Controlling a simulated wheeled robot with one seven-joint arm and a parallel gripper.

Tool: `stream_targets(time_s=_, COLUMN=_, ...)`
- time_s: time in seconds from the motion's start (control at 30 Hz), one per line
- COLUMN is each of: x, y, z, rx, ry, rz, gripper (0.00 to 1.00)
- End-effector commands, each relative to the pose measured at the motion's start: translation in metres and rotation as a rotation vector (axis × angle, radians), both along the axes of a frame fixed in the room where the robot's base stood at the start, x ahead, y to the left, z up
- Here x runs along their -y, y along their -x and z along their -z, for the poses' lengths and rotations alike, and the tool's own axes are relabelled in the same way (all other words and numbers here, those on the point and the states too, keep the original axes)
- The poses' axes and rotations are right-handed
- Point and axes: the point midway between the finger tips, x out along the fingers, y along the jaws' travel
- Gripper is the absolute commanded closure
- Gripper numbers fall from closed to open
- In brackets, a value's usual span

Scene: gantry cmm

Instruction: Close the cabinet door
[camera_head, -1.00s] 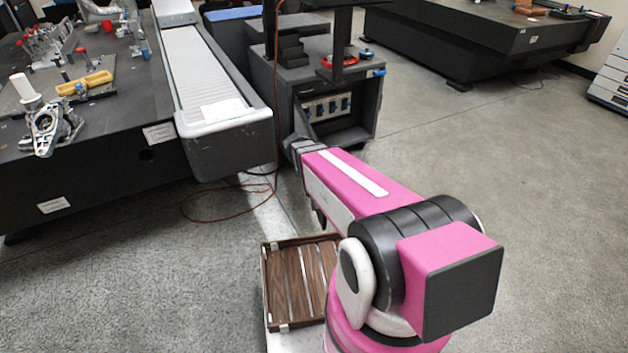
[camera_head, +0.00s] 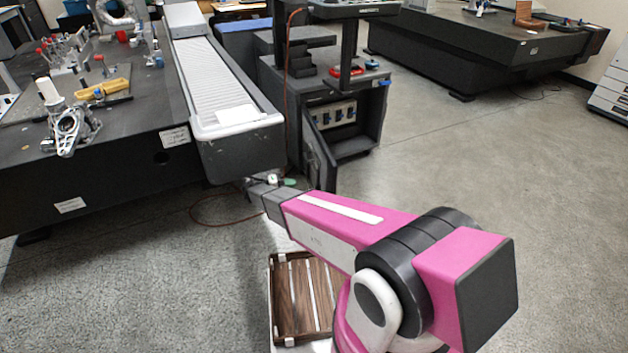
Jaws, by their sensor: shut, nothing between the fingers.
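The dark grey cabinet (camera_head: 372,117) stands at the centre back, beyond the end of my arm. Its door (camera_head: 319,154) is open, hinged at the left side of the opening and swung out toward me. Several pale panels show inside the cabinet. My gripper (camera_head: 250,184) is at the end of my pink arm, in front and to the left of the door. It is small and dark in this view, shut and empty. It appears apart from the door.
A dark measuring table (camera_head: 110,180) with a pale ribbed cover (camera_head: 222,85) stands to the left of the cabinet. A monitor stand and red cable (camera_head: 290,60) are by the cabinet top. A wooden slatted tray (camera_head: 300,300) is low, beside my arm base. Floor to the right is clear.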

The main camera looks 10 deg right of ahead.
Motion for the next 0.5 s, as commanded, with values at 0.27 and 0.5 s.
stream_targets(time_s=0.27, x=0.039, y=-0.003, z=-0.001, rx=-0.001, ry=-0.001, rz=0.003, gripper=1.00)
stream_targets(time_s=0.5, x=0.084, y=-0.008, z=-0.001, rx=-0.001, ry=-0.003, rz=0.003, gripper=1.00)
